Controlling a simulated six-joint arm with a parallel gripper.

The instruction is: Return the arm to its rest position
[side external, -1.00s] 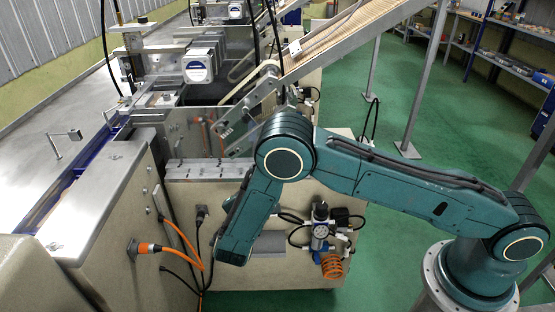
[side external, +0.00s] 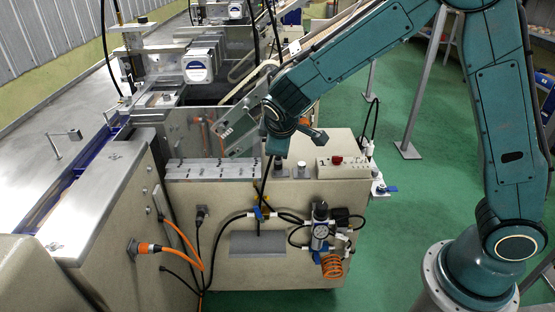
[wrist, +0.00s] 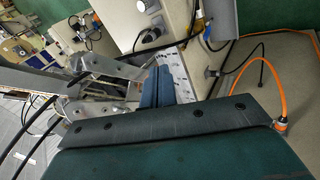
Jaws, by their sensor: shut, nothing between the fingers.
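My teal arm rises from its round base at the lower right and folds over the top of the side view. Its wrist end hangs beside the inclined metal feeder (side external: 240,125), above the beige machine cabinet (side external: 210,240). In the wrist view my gripper (wrist: 158,80) shows as two blue-grey fingers side by side, shut with nothing between them. In the side view I cannot make out the fingertips clearly. No stick or wrapper is in my gripper.
The cabinet's top plate (side external: 205,170) lies just below my wrist. A control box (side external: 343,168) with a red button and an air regulator (side external: 320,225) sit to the right. Orange cables (side external: 185,250) run at the left. The green floor (side external: 400,230) is open between cabinet and base.

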